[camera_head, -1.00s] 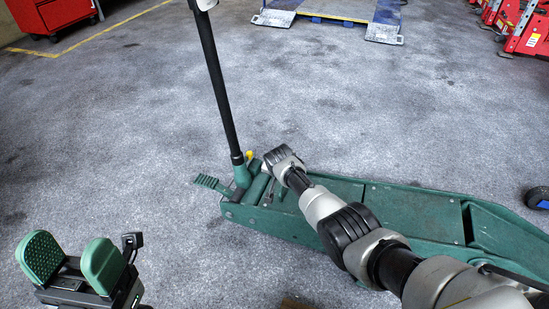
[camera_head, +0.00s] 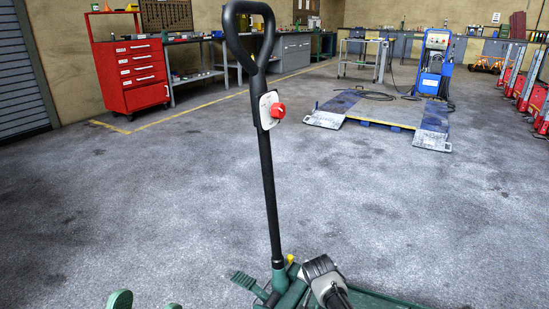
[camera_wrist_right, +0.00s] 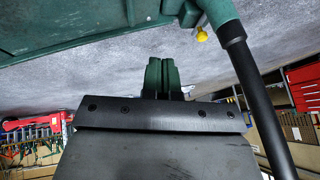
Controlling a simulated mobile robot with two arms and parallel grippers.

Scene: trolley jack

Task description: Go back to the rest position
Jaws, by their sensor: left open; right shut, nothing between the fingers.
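The green trolley jack (camera_head: 385,301) stands at the bottom of the head view, mostly cut off or behind my right arm. Its black handle (camera_head: 267,175) rises nearly upright, with a loop grip on top and a red knob (camera_head: 278,110) on a white plate. A green pedal (camera_head: 248,284) sticks out at its left. Of my left gripper (camera_head: 146,303) only the green fingertips show, apart, left of the jack. In the right wrist view, my right gripper (camera_wrist_right: 162,76) has its green fingers together and empty, apart from the jack's handle (camera_wrist_right: 254,95). The jack's body (camera_wrist_right: 75,25) shows there too.
A red tool cabinet (camera_head: 132,75) stands at the back left by workbenches. A blue and grey lift platform (camera_head: 375,110) lies at the back right, with red equipment (camera_head: 530,95) along the right side. The grey floor left of the jack is clear.

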